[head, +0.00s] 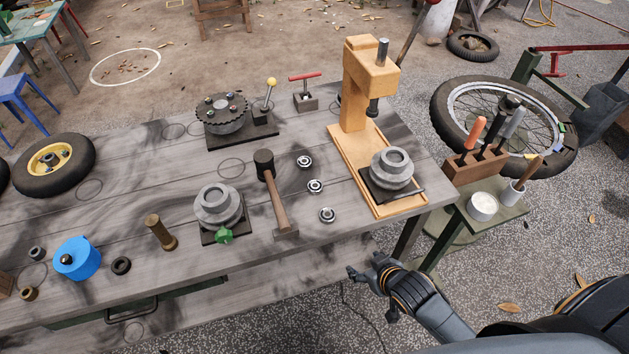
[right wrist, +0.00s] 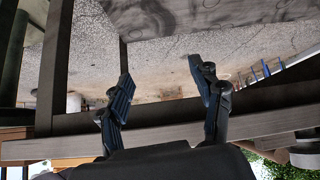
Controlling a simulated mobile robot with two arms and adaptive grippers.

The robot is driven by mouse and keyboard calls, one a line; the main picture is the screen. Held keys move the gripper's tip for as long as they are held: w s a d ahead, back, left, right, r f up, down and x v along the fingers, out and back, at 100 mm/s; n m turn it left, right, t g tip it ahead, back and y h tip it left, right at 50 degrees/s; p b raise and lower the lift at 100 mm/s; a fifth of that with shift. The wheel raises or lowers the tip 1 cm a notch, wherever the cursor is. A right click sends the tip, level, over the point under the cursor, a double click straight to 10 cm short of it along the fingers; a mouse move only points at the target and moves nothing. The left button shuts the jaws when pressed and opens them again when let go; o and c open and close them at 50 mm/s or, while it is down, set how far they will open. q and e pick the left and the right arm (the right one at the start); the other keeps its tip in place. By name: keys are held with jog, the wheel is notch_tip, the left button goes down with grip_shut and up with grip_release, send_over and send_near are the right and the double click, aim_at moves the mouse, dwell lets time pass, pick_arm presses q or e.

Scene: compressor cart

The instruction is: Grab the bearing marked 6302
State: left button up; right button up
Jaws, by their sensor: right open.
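Three small metal ring bearings lie in a row on the grey wooden workbench (head: 130,220): a far bearing (head: 304,161), a middle bearing (head: 315,186) and a near bearing (head: 326,215). Their markings are too small to read, so I cannot tell which is 6302. My right gripper (head: 368,284) is open and empty, off the bench's front edge, below and right of the near bearing. In the right wrist view its two fingers (right wrist: 162,88) stand apart with nothing between them; no bearing is recognisable there. My left gripper is not in view.
Another housing (head: 218,205) with a green knob is at left. A side stand (head: 500,215) holds tools and cups.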

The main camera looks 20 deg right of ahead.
jog(key=w+r+t+y, duration=0.1)
jog(key=w+r, duration=0.1)
jog(key=r, duration=0.3)
jog(key=w+a+r+n+t+y, duration=0.1)
jog(key=w+r, duration=0.1)
jog(key=r, duration=0.3)
jog(key=w+r+t+y+p, duration=0.1)
jog(key=w+r+t, duration=0.1)
jog(key=r, duration=0.3)
jog(key=shift+w+a+r, duration=0.1)
jog(key=shift+w+a, duration=0.3)
jog(key=shift+w+a+r+t+y, duration=0.1)
jog(key=shift+w+r+t+y, duration=0.05)
jog(key=shift+w+t+y, duration=0.15)
send_near(317, 187)
jog(key=x, duration=0.3)
jog(key=shift+w+r, duration=0.1)
jog(key=shift+r, duration=0.05)
jog(key=shift+p+x, duration=0.3)
jog(key=shift+x, duration=2.45)
jog(key=c, duration=1.3)
